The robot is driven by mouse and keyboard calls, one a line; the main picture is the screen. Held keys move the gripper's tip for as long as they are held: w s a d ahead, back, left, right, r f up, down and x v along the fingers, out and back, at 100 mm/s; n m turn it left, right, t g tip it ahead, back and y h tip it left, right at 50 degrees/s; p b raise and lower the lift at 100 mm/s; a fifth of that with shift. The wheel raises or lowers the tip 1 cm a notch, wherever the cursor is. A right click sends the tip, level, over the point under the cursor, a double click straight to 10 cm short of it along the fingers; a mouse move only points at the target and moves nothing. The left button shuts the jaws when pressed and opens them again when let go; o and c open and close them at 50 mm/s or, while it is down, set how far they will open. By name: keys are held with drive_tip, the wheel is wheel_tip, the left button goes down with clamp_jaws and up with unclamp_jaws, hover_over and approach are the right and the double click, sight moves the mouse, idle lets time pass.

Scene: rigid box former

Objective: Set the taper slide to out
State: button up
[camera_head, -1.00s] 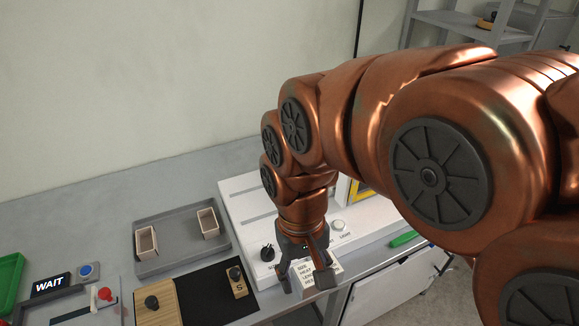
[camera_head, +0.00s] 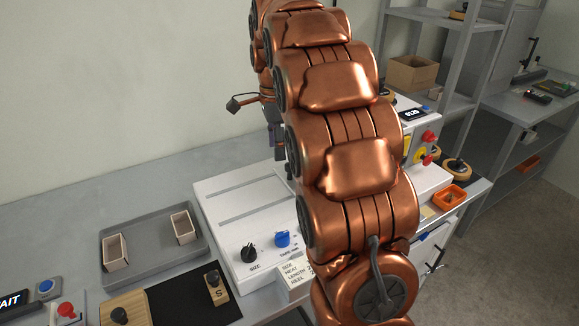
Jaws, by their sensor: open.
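A blue knob (camera_head: 282,238) sits on the white machine (camera_head: 226,203), beside my arm. The lettering around it is too small to read surely, so I cannot tell whether it is the taper slide or how it is set. A black knob (camera_head: 248,252) marked SIZE stands to its left. My gripper (camera_head: 278,150) is raised above the back of the machine, apart from the blue knob, and is partly hidden behind my arm. It is open, with nothing seen in it.
A card (camera_head: 294,275) with printed lines stands at the machine's front. A grey tray (camera_head: 146,265) holds two small boxes at left. An orange bin (camera_head: 449,197) and a panel with red knobs (camera_head: 428,136) are at right. My arm covers the machine's right part.

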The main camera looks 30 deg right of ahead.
sight(289, 163)
drive_tip(key=w+d+f+m, duration=0.1)
drive_tip(key=w+d+m, duration=0.1)
drive_tip(key=w+d+f+m+b, duration=0.1)
drive_tip(key=w+d+m, duration=0.1)
drive_tip(key=d, duration=0.1)
drive_tip(key=w+d+f+m+b, duration=0.1)
drive_tip(key=w+d, duration=0.1)
drive_tip(key=shift+d+f+m, duration=0.2)
drive_tip(key=shift+d+m, duration=0.05)
drive_tip(key=shift+m, duration=0.15)
drive_tip(key=shift+f+p, duration=0.5)
drive_tip(key=shift+f, duration=3.35)
drive_tip(key=shift+s, duration=0.1)
clamp_jaws()
